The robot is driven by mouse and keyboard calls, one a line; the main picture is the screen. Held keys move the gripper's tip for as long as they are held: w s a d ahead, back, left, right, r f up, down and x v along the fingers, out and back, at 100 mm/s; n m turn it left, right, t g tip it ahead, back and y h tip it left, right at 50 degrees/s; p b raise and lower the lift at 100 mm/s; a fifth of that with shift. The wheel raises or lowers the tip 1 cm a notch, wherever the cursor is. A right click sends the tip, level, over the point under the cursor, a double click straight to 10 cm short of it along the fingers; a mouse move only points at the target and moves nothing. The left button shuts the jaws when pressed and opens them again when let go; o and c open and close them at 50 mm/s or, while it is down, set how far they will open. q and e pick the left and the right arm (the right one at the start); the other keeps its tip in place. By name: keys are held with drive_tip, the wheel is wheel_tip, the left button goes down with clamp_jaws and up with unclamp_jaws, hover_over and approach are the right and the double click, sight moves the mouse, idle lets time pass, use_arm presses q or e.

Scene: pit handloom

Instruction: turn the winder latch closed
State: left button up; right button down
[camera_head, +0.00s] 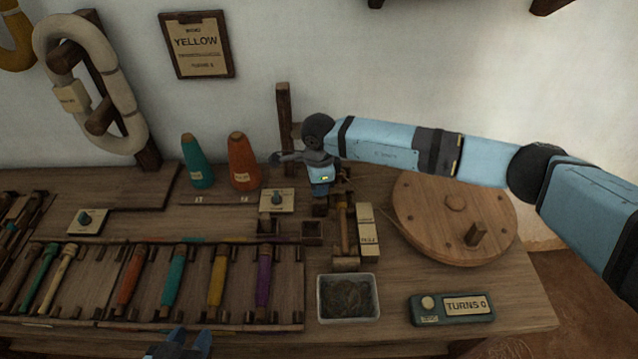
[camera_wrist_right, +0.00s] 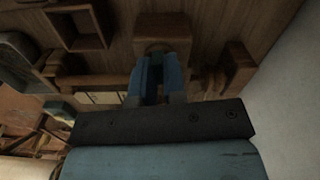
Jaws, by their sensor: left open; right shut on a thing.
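The winder (camera_head: 345,262) is a small wooden mechanism on the bench, left of a large wooden wheel (camera_head: 430,200). Pale label plates (camera_head: 367,232) stand beside its wooden bar (camera_head: 344,225); one seems to read OPEN. My right gripper (camera_head: 320,197) points down at the winder's far left end. In the right wrist view, its blue fingers (camera_wrist_right: 155,75) are shut at a wooden block (camera_wrist_right: 165,30). I cannot tell for sure whether this block is the latch, as the gripper covers much of it. My left gripper (camera_head: 183,350) is open and empty at the bottom edge.
A grey tray (camera_head: 322,305) and a TURNS counter (camera_head: 452,308) stand in front of the winder. Teal (camera_head: 197,160) and orange (camera_head: 243,160) cones and a dial plate (camera_head: 277,201) are to its left. A rack (camera_head: 195,322) of colored bobbins fills the front left.

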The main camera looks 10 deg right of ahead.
drive_tip(key=shift+m, duration=0.9)
drive_tip(key=c, duration=1.2)
unclamp_jaws()
